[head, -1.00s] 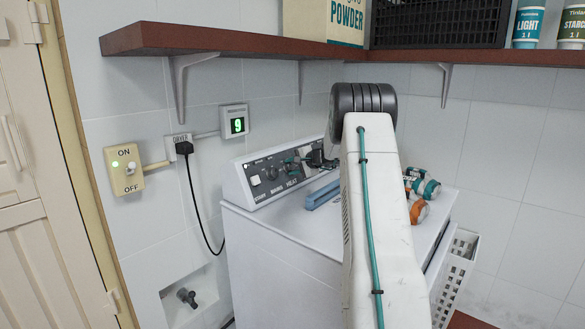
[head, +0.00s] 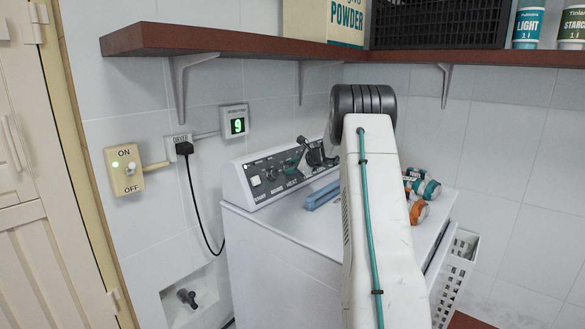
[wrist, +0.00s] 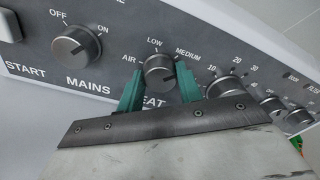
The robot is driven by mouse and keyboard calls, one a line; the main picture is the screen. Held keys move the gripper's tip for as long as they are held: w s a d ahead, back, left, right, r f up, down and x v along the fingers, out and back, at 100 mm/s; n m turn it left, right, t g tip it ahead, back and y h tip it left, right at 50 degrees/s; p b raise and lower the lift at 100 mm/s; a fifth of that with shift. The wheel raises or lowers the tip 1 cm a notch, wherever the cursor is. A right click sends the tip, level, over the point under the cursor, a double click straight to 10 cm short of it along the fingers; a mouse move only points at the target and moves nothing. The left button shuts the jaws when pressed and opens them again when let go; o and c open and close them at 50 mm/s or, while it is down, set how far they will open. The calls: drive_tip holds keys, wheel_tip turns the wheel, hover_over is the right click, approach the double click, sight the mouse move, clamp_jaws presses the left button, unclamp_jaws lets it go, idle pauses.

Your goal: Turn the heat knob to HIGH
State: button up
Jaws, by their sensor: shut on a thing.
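The heat knob (wrist: 159,71) is a round grey dial on the dryer's sloped control panel (head: 262,192), in the middle of the wrist view. AIR, LOW and MEDIUM are readable around it; no HIGH mark is visible, and the right finger covers part of the dial's right side. My gripper (wrist: 160,82) has its two teal fingers on either side of the knob and is shut on it. I cannot make out clearly where the knob's pointer stands. In the head view the gripper is small and partly hidden by my arm.
The mains knob (wrist: 76,48) is left of the heat knob, and a timer dial (wrist: 224,87) is close on its right. A blue bar (head: 322,194) and orange-and-teal items (head: 418,211) lie on the dryer top. A shelf (head: 230,42) hangs above.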

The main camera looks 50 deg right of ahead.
drive_tip(key=m, duration=0.8)
drive_tip(key=shift+d, duration=0.1)
drive_tip(key=shift+m, duration=0.3)
idle(0.4)
drive_tip(key=o, duration=1)
drive_tip(key=v, duration=0.7)
drive_tip(key=shift+s+d+r, duration=0.15)
drive_tip(key=shift+s+r, duration=0.05)
drive_tip(key=shift+s, duration=0.1)
